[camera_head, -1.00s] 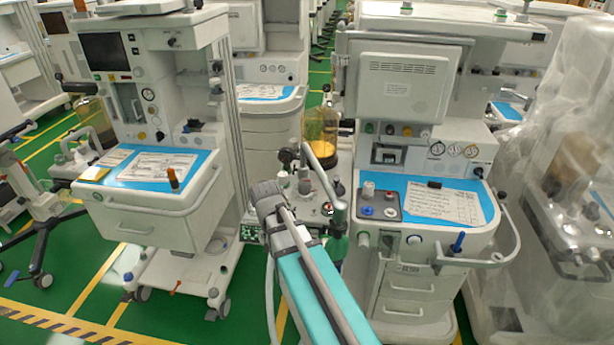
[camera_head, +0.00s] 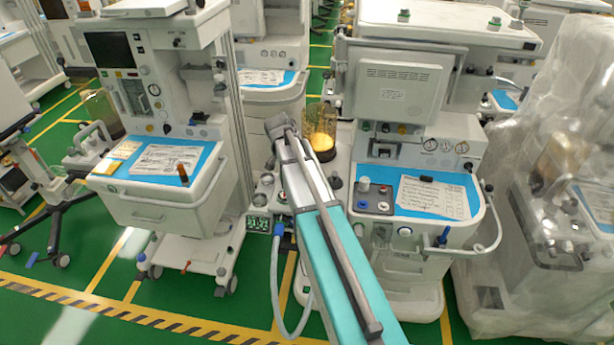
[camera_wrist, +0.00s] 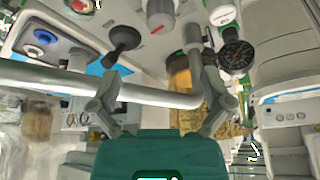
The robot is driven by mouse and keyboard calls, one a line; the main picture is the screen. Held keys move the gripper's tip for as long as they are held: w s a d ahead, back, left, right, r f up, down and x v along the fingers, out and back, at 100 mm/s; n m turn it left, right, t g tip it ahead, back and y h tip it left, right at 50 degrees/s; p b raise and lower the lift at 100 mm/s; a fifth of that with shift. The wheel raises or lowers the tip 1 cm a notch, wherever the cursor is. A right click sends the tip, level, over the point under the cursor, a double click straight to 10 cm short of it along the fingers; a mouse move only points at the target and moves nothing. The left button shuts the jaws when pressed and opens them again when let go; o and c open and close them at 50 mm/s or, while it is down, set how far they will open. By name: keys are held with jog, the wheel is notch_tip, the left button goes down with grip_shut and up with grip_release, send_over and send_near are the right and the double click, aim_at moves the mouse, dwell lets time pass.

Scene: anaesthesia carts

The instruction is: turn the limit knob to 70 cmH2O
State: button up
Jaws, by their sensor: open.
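In the wrist view my gripper (camera_wrist: 160,88) is open, with one finger at each side and nothing between them but a pale metal tube (camera_wrist: 150,95) behind. I cannot read any scale, nor tell surely which knob is the limit knob.
The left cart (camera_head: 160,218) has a blue top with papers. An amber canister (camera_head: 319,128) stands behind my arm. A small green-lit display (camera_head: 258,224) and a blue-ended hose are beside it. A plastic-wrapped machine (camera_head: 545,190) is at right. Green floor is open in front of the left cart.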

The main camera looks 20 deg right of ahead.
jog(key=shift+f, duration=0.2)
jog(key=b+x, duration=1.2)
jog(key=x, duration=0.1)
jog(key=shift+w+d+f+b, duration=0.1)
jog(key=shift+d+f+b, duration=0.05)
jog(key=shift+f+b, duration=0.15)
dwell(0.6)
dwell(0.4)
jog(key=c, duration=1)
jog(key=shift+d+r, duration=0.1)
jog(key=shift+d, duration=0.2)
jog(key=shift+c, duration=0.7)
jog(key=shift+a, duration=0.2)
